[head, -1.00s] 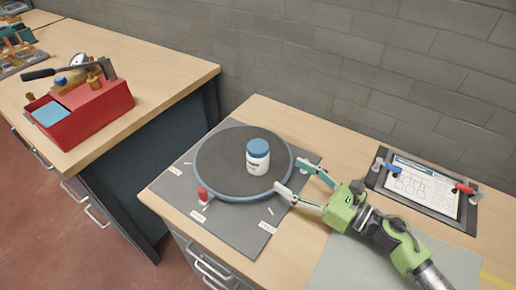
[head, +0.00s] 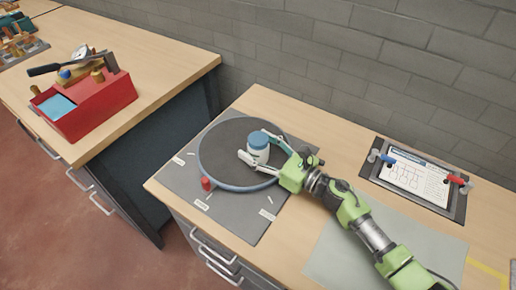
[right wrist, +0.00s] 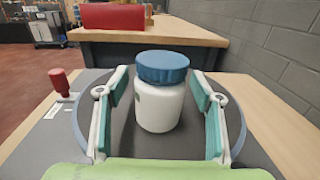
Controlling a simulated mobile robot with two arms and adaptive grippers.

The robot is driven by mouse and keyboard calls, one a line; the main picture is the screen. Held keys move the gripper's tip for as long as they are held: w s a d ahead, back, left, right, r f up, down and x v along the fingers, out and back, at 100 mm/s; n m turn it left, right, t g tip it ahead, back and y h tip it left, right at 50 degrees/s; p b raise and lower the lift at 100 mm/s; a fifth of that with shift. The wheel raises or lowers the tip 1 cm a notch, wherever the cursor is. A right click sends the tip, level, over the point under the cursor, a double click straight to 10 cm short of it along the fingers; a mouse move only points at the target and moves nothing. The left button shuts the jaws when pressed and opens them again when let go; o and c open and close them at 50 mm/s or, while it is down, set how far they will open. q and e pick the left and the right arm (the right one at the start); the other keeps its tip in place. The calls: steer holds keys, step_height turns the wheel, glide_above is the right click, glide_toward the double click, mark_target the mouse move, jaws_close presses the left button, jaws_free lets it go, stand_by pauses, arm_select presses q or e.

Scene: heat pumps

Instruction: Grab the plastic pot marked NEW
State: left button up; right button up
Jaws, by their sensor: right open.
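The plastic pot (head: 258,148) is white with a blue lid and stands upright on the dark round turntable (head: 222,150). In the right wrist view the pot (right wrist: 160,95) is between the two fingers, with a gap visible on each side. Its label is mostly turned away or hidden, and I cannot read the word NEW. My right gripper (head: 255,147) is open around the pot; it also shows in the right wrist view (right wrist: 160,115). My left gripper is not in view.
A red-knobbed pin (head: 207,184) stands at the turntable's front left edge. A clipboard (head: 415,180) with clamps lies to the right. A red toolbox (head: 95,108) sits on the other bench across a gap. A grey wall runs behind.

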steer(key=shift+d, duration=0.1)
steer(key=c, duration=1.3)
steer(key=shift+r, duration=0.15)
